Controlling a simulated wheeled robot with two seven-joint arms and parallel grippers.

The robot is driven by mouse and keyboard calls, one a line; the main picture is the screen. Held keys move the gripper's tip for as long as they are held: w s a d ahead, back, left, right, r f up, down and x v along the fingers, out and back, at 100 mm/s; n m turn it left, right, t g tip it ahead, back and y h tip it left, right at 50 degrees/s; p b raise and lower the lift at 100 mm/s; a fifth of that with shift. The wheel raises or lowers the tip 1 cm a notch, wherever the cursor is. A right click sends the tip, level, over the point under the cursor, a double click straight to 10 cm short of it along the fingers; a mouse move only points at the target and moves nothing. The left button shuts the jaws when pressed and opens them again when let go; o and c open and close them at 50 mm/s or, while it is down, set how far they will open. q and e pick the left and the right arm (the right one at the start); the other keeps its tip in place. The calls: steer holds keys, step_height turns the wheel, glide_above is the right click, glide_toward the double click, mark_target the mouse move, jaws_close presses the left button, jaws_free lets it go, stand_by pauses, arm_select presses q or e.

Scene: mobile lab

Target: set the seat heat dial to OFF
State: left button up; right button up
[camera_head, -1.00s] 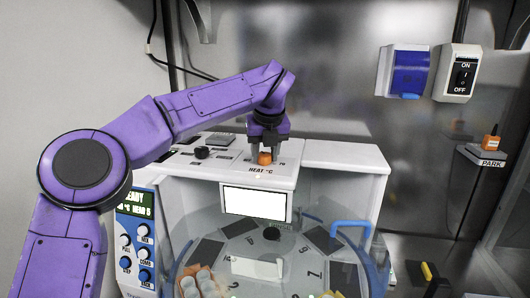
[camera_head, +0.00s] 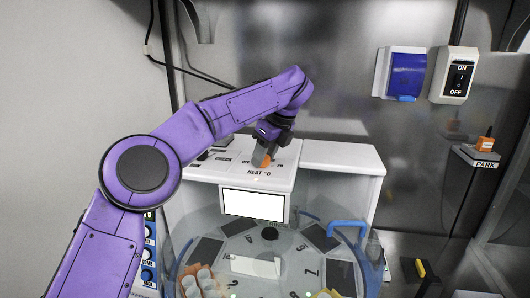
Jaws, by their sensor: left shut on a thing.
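My right gripper is not in view.
A clear round chamber with numbered places (camera_head: 270,268) lies below the white screen (camera_head: 253,204). A blue handle (camera_head: 348,226) stands at its right. A blue wall box (camera_head: 405,73), an ON/OFF switch (camera_head: 459,76) and a PARK stand (camera_head: 476,156) are at right.

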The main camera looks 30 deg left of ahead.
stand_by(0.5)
arm_select(q)
steer(key=o, duration=1.1)
steer(key=shift+c, duration=0.2)
steer(key=shift+r, duration=0.1)
steer(key=w+p+v, duration=0.1)
steer(key=p+v, duration=0.3)
steer(key=v, duration=0.6)
steer(key=shift+s+r, duration=0.2)
steer(key=shift+s, duration=0.2)
steer(key=shift+d, duration=0.1)
